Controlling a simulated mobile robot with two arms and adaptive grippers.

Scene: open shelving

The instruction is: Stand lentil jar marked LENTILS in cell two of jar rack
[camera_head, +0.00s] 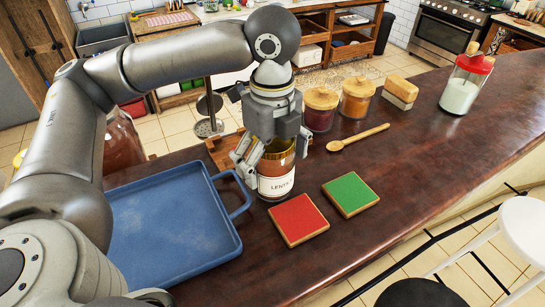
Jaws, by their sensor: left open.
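The lentil jar (276,185) stands upright on the dark wooden counter. It has orange-brown contents, a gold lid and a white label, of which only the first letters read clearly. My left gripper (268,165) points down over the jar, with its open fingers around or beside the upper part. I cannot tell whether the fingers touch the glass. A low wooden piece (220,148), perhaps the jar rack, sits behind my gripper and is mostly hidden. Its cells cannot be made out. My right gripper is not in view.
A blue tray (233,248) lies left of the jar. A red tile (299,219) and a green tile (350,194) lie in front and right. Behind are two lidded jars (321,107) (357,97), a wooden spoon (358,137), a wooden block (400,90) and a red-lidded jar (460,92).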

